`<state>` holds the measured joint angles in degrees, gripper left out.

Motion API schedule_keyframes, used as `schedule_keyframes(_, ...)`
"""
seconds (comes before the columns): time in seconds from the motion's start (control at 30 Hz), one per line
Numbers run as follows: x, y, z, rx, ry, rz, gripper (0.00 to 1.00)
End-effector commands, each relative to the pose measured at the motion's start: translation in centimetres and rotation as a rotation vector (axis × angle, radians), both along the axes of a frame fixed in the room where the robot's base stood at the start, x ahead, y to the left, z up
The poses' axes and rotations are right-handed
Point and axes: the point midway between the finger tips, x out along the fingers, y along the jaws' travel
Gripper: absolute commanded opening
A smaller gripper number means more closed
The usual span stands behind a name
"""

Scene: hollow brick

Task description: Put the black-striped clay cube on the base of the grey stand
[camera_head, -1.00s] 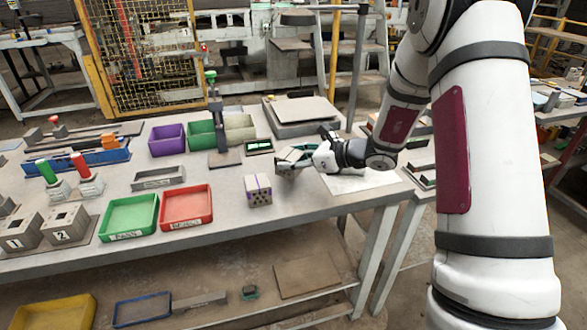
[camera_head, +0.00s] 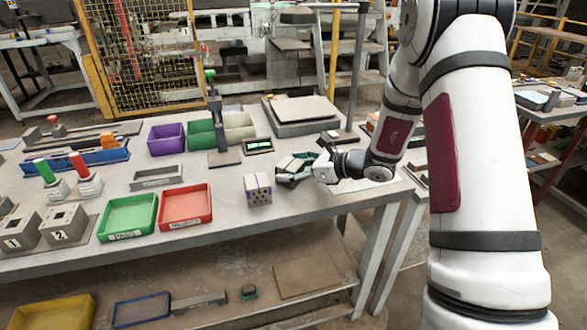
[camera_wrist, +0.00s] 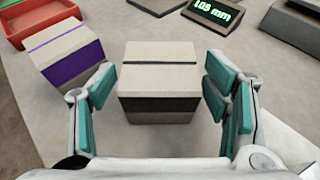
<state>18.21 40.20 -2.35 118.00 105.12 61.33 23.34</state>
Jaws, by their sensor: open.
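The black-striped clay cube (camera_wrist: 158,82) stands on the table in the middle of the wrist view, with a thin dark line across its top and a dark band on its front. My gripper (camera_wrist: 162,76) is open, with a teal-padded finger on each side of the cube and a visible gap at the left. In the head view my gripper (camera_head: 292,173) is low over the table, partly hiding the cube. The grey stand (camera_head: 215,125) rises farther back and left, with a green top and a flat dark base (camera_head: 224,159) that looks bare.
A purple-striped block (camera_wrist: 66,55) with holes stands close left of my gripper. A display box (camera_wrist: 214,14) reading about 103 mm lies behind. Red (camera_head: 185,206) and green (camera_head: 127,217) trays are left. A flat grey plate (camera_head: 300,110) is at the back.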

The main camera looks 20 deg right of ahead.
Motion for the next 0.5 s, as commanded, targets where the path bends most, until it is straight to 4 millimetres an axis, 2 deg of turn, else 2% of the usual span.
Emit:
schedule_keyframes(0.17, -0.6, -0.8, 0.7, -0.001, -0.001, -0.002, 0.70)
schedule_keyframes(0.5, -5.1, -5.2, 3.4, -0.002, -0.002, -0.003, 0.70)
